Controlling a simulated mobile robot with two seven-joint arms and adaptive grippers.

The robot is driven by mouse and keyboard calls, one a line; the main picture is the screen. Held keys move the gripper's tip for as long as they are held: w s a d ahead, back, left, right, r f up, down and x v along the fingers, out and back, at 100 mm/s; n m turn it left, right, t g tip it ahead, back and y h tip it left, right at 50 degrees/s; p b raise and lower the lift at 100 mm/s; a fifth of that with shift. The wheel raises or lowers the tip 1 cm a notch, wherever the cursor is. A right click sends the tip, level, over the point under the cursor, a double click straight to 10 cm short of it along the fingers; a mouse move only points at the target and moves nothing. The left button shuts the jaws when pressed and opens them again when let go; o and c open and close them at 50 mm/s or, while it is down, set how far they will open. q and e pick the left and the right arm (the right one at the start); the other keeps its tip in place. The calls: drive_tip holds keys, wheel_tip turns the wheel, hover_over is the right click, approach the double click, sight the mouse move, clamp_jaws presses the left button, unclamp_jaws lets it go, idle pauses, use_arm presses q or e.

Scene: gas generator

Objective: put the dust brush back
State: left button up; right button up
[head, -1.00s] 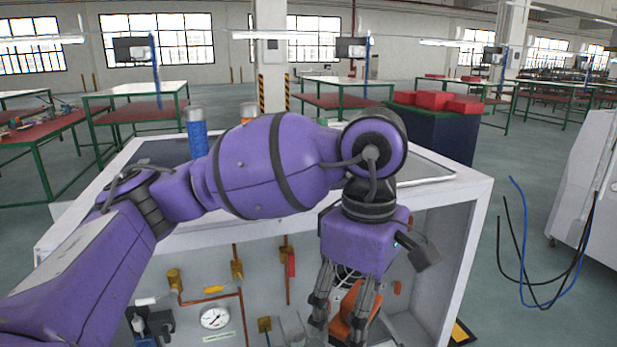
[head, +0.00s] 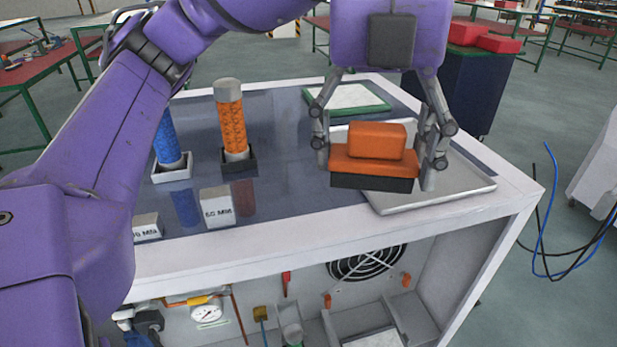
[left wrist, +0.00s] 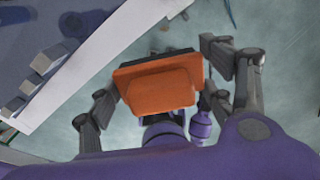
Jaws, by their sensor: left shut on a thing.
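The dust brush (head: 376,142) has an orange block body with a dark underside. My left gripper (head: 377,160) is shut on it, with a finger at each short side. In the head view it shows above or in front of a light grey tray (head: 455,190) on the cabinet top; whether it touches the tray I cannot tell. My right gripper is not in view.
Orange (head: 231,118) and blue (head: 168,140) cylinders stand in holders on the dark cabinet top, left of the brush. Small labelled blocks (head: 217,207) stand at its front edge. A green-framed tray (head: 350,98) lies behind. Below, the open cabinet holds a gauge (head: 206,314) and fan grille (head: 367,263).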

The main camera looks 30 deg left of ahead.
use_arm(q)
drive_tip(key=shift+w+a, duration=0.1)
drive_tip(key=shift+a, duration=0.25)
drive_tip(key=w+a+f, duration=0.2)
drive_tip(key=a+f, duration=0.2)
drive_tip(key=a, duration=0.3)
drive_tip(key=b, duration=0.1)
hover_over(305, 202)
drive_tip(key=f, duration=0.5)
drive_tip(key=shift+s+d, duration=0.1)
drive_tip(key=shift+d, duration=0.1)
drive_tip(key=shift+a+f, duration=0.15)
wheel_tip(305, 202, down, 3)
drive_tip(key=shift+a+f, duration=0.1)
drive_tip(key=shift+f, duration=0.1)
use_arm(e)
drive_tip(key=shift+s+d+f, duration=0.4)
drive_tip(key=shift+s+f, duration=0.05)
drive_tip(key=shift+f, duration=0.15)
use_arm(q)
drive_tip(key=o, duration=0.7)
drive_tip(key=shift+f, duration=0.2)
drive_tip(key=shift+c, duration=0.2)
drive_tip(key=o, duration=0.4)
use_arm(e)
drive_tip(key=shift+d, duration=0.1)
